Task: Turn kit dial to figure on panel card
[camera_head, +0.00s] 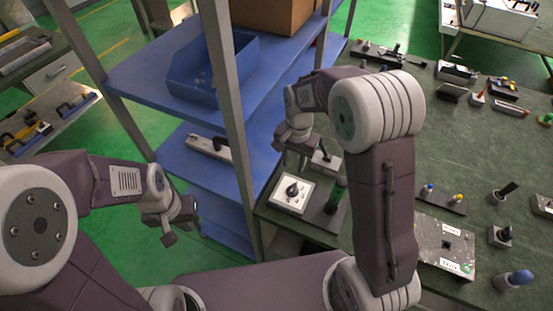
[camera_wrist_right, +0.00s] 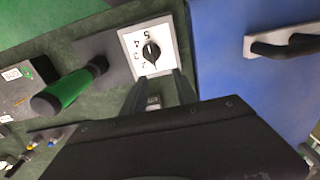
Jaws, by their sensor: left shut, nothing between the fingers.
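The kit dial is a black knob (camera_head: 292,190) on a white square plate (camera_head: 283,204), at the left edge of the green workbench. In the right wrist view the knob (camera_wrist_right: 151,51) has the figures 2 to 5 on its left side; its exact setting is hard to tell. My right gripper (camera_head: 294,147) is above and behind the dial in the head view. In its wrist view the fingers (camera_wrist_right: 158,88) are apart and empty, just short of the plate. A grey panel (camera_head: 430,247) carries small white cards (camera_head: 451,229), too small to read. My left gripper (camera_head: 181,224) is shut and empty, left of the shelf.
A green-handled tool (camera_head: 335,193) stands beside the dial plate. A blue shelf (camera_head: 150,75) with an upright post (camera_head: 225,90) and a blue bin (camera_head: 205,85) stands left of the bench (camera_head: 455,140). Several small tools and parts lie further right on the bench.

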